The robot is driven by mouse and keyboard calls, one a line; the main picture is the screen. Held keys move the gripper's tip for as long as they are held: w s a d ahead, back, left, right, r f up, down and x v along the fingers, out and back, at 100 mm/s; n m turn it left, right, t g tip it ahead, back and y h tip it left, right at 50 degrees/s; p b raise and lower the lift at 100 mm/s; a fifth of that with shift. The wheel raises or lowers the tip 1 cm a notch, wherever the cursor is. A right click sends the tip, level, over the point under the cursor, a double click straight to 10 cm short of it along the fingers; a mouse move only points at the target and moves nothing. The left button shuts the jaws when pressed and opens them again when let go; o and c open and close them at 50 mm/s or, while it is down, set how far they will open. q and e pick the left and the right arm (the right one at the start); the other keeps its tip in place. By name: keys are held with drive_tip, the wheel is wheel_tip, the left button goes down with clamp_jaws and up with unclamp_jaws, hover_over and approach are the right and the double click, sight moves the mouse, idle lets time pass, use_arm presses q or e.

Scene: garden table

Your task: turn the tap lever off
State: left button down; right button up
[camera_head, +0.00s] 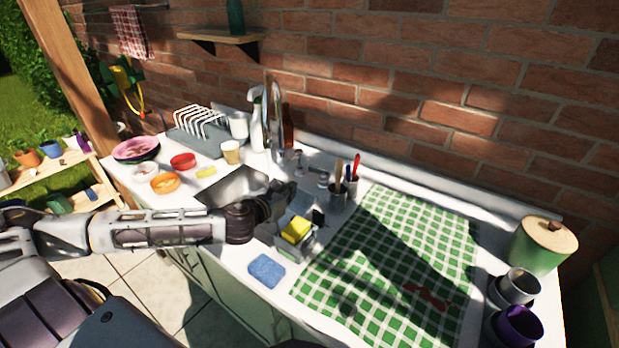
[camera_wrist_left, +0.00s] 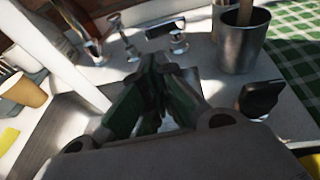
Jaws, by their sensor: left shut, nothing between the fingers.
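The tall chrome tap (camera_head: 275,110) stands behind the sink (camera_head: 232,186), against the brick wall. Small chrome fittings (camera_head: 323,178) stand on the counter to the right of its base. In the left wrist view one fitting has a flat bar-like top (camera_wrist_left: 165,29), seemingly the tap lever, and a slim upright fitting (camera_wrist_left: 122,38) stands beside it. My left gripper (camera_head: 290,190) is over the sink's right edge, shut and empty. In the wrist view its green-padded fingers (camera_wrist_left: 158,72) point toward the fittings, with a visible gap. My right gripper is not in view.
A metal cup of utensils (camera_head: 338,191) stands right of the fittings, also in the wrist view (camera_wrist_left: 240,42). A yellow sponge (camera_head: 296,229) sits in a caddy near my gripper. A blue sponge (camera_head: 266,270) and green checked cloth (camera_head: 400,250) lie on the counter.

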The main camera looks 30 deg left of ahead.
use_arm(q)
drive_tip(key=shift+x, duration=1.8)
approach(313, 172)
drive_tip(key=shift+w+f, duration=1.1)
drive_tip(key=shift+w+d, duration=0.15)
drive_tip(key=shift+w, duration=0.75)
drive_tip(key=shift+w+d, duration=0.15)
drive_tip(key=shift+w, duration=0.8)
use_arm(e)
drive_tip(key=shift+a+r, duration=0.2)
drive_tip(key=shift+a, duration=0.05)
use_arm(q)
drive_tip(key=shift+p, duration=0.3)
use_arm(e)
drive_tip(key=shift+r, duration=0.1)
use_arm(q)
drive_tip(key=shift+w+a+r+p, duration=0.1)
drive_tip(key=shift+w+a+p, duration=0.05)
drive_tip(key=shift+w+p, duration=0.45)
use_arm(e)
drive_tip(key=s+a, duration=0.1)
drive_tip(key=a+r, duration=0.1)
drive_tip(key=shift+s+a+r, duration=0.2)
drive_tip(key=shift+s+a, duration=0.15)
